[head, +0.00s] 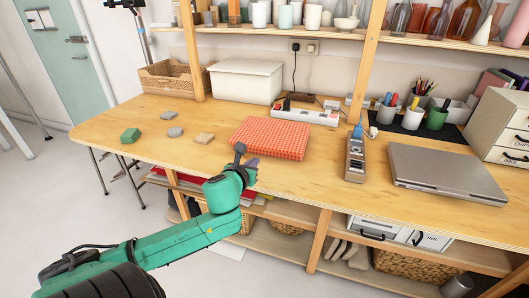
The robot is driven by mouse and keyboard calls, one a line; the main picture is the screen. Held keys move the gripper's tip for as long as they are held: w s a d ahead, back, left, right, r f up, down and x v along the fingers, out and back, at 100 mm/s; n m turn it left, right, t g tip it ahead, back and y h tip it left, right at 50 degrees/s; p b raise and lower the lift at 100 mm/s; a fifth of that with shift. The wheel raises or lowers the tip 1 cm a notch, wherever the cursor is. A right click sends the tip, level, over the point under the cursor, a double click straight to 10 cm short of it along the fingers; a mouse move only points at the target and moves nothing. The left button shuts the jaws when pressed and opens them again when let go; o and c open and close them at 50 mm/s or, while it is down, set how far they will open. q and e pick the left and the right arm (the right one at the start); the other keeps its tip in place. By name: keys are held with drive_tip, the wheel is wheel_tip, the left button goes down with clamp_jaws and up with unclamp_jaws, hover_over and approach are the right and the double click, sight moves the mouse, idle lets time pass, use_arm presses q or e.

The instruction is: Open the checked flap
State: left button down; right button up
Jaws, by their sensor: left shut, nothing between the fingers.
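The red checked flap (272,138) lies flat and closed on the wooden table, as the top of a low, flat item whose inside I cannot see. My left gripper (239,152) is at the front left corner of the checked item, near the table's front edge. It is shut and empty. I cannot tell whether its fingertips touch the item. My right gripper is not in view.
Behind the flap are a white power strip (306,115) and a white lidded box (246,80). A grey tool-like strip (355,155) and a laptop (446,172) lie to the right. A green block (131,135) and small stones (175,132) lie to the left.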

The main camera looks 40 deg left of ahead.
use_arm(q)
drive_tip(key=shift+w+a, duration=0.15)
drive_tip(key=shift+w, duration=0.2)
drive_tip(key=x, duration=0.3)
drive_tip(key=shift+b, duration=0.4)
drive_tip(key=x, duration=0.3)
drive_tip(key=shift+w+a+f, duration=0.15)
drive_tip(key=shift+w+a, duration=0.1)
drive_tip(key=shift+w, duration=0.35)
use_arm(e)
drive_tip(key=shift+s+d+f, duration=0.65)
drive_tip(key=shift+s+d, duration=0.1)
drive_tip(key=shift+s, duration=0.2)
